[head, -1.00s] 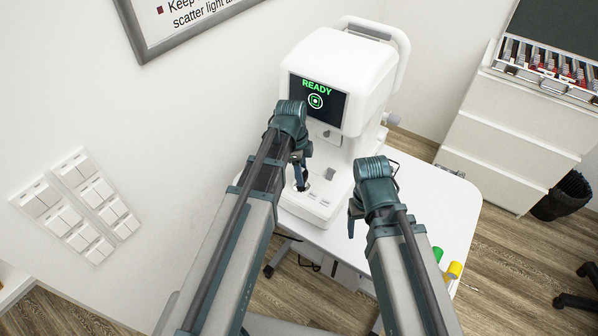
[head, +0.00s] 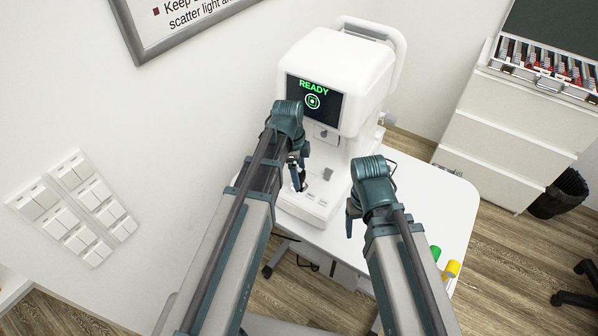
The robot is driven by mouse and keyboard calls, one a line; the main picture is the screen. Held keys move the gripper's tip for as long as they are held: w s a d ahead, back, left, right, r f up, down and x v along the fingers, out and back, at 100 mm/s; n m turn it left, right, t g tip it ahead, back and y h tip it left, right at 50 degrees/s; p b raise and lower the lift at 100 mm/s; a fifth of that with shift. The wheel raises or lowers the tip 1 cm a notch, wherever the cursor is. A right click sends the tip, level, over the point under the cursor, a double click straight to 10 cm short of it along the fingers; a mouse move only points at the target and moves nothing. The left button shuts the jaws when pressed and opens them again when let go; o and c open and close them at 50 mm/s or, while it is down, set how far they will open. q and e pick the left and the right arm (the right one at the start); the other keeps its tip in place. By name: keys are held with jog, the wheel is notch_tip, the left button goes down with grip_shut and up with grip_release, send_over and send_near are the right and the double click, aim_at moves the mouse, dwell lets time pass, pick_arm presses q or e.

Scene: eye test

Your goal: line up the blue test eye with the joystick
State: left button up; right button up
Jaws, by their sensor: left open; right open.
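The white eye-test machine (head: 336,60) stands on a white table, with its screen (head: 314,98) facing me. The screen reads READY in green above a green ring mark with a dot near its middle. The dark joystick (head: 302,185) is on the machine's base, partly hidden by my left gripper (head: 295,176). That gripper is open at the joystick; I cannot tell whether it touches. My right gripper (head: 350,222) is open and empty over the table, right of the base. The blue test eye is not visible.
The white table (head: 432,196) has free room on the right. Green (head: 436,253) and yellow (head: 452,269) capped items are at its front right edge. A white drawer cabinet (head: 502,138) stands at the right, with a case of lenses (head: 545,75) on top. A wall is close on the left.

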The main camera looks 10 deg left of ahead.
pick_arm(q)
notch_tip(320, 180, up, 14)
jog(key=a+p, duration=0.1)
jog(key=p, duration=1.2)
jog(key=shift+a+f, duration=0.2)
jog(key=shift+a, duration=0.1)
jog(key=s+d+f+n+y+b, duration=0.2)
jog(key=s+d+f+n+b, duration=0.2)
jog(key=s+d+n, duration=0.5)
jog(key=s+n, duration=0.4)
jog(key=s, duration=0.1)
jog(key=shift+s+d+f+n+y, duration=0.2)
jog(key=shift+s+d+n+y, duration=0.1)
jog(key=shift+s+d+y, duration=0.1)
